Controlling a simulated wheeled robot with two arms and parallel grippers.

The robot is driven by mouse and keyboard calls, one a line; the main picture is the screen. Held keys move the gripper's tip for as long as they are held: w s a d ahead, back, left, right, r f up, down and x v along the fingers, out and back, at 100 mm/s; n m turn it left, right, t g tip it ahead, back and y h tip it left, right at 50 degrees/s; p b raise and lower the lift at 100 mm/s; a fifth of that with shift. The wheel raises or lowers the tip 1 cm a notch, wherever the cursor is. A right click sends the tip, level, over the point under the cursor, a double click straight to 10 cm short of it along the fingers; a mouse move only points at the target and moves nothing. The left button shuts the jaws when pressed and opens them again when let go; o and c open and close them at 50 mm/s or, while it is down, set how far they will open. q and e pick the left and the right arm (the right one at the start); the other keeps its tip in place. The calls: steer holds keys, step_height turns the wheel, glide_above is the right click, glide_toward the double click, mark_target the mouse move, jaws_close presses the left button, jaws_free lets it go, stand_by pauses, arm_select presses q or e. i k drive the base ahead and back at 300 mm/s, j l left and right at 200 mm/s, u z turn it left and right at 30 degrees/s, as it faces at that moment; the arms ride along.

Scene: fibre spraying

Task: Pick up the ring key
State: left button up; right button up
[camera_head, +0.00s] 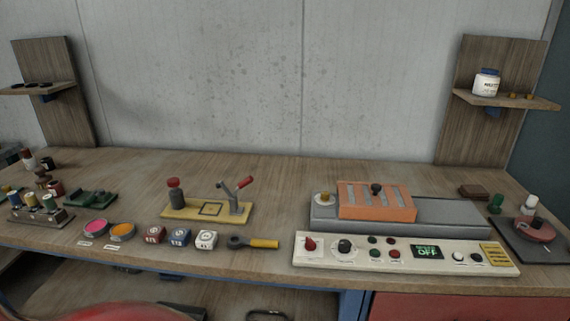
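A tool with a dark ring-shaped head at its left end and a yellow handle to the right, which looks like the ring key (264,244), lies flat near the front edge of the wooden workbench (290,175). Neither of my grippers shows in the head view.
Bare bench lies further back.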

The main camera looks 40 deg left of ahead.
mark_target(266, 243)
steer(key=u, duration=1.55)
